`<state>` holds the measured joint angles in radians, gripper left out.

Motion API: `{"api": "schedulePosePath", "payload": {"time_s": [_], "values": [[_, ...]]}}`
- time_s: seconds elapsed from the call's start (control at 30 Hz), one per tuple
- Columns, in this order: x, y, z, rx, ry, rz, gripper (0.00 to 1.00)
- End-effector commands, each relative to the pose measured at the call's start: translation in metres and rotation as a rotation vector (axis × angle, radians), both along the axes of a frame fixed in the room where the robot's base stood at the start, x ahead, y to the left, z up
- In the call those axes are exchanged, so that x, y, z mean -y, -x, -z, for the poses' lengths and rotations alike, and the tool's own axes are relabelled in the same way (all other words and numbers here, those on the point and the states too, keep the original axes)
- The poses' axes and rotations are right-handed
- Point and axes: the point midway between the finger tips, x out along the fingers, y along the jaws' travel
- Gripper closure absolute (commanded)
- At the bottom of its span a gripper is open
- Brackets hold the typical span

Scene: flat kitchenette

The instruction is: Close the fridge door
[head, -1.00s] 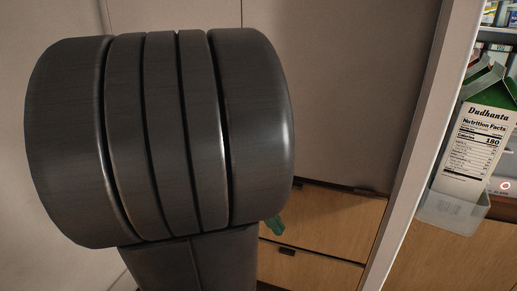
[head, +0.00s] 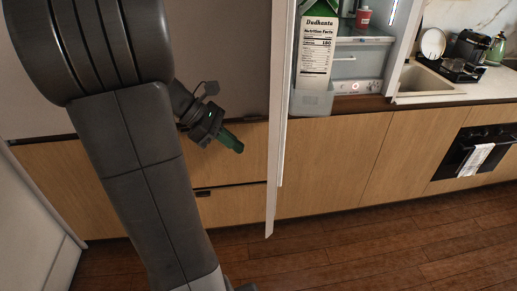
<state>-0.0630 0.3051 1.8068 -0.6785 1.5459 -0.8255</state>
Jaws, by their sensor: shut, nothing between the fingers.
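The fridge door (head: 279,130) stands open and shows nearly edge-on as a tall pale strip in the middle of the head view. Its inner side faces right and carries a clear door bin (head: 312,103) with a "Dudhanta" carton (head: 316,45) in it. The lit fridge interior (head: 362,62) shows to the right of the door. My gripper (head: 236,146), with green fingers, is left of the door, on its outer side. The fingers are shut and empty, and a gap shows in the picture between them and the door edge.
Wooden drawers (head: 232,206) lie behind my gripper. To the right are wooden cabinet fronts (head: 325,165), a sink (head: 425,80), an oven (head: 480,150) with a towel, and a coffee machine (head: 470,50). The wooden floor (head: 400,250) at the lower right is clear.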

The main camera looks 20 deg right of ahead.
Motion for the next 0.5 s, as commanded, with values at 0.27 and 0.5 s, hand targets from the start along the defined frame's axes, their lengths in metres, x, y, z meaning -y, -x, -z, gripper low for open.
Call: {"api": "schedulePosePath", "payload": {"time_s": [0.27,0.5], "values": [[0.037,0.020,0.016,0.000,0.000,0.004,1.00],[0.051,0.027,0.016,0.001,0.000,0.001,1.00]]}}
